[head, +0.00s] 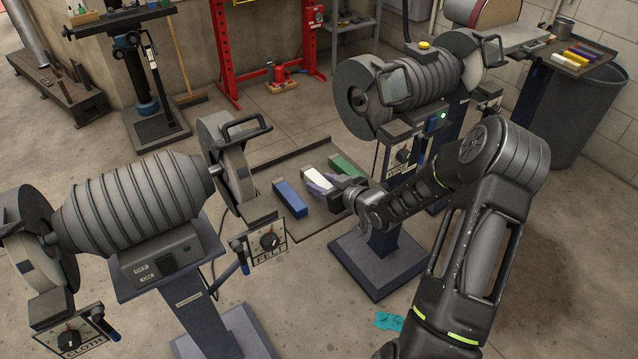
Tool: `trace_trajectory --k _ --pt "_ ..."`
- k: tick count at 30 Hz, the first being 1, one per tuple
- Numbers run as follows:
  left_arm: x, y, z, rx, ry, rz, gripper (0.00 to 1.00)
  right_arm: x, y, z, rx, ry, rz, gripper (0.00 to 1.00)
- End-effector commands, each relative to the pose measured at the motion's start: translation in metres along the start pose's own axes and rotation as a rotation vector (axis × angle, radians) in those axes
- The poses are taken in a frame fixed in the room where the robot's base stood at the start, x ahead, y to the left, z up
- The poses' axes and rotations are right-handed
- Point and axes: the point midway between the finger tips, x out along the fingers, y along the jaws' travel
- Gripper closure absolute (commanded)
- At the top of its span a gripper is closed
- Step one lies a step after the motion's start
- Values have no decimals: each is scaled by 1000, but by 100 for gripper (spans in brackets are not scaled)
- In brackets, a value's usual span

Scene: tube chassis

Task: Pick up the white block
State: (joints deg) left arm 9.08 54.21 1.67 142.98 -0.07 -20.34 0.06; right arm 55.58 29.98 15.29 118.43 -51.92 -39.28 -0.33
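Whether the fingers close on the block is hidden by the small size. My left gripper is not in view.
The left machine (140,205) and the right machine (435,80) stand close on either side of the tray. A teal cloth (389,321) lies on the floor.

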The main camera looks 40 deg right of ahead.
Motion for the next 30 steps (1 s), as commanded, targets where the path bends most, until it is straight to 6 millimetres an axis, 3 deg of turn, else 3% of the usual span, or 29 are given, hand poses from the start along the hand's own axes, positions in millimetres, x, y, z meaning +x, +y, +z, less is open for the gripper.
trace_trajectory --k 15,26,30 --pt "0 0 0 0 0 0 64 0 0 0 0 0 0 100" --pt "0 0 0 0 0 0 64 0 0 -3 -1 3 0 100" --pt "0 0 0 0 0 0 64 -4 0 -12 -4 5 0 100"
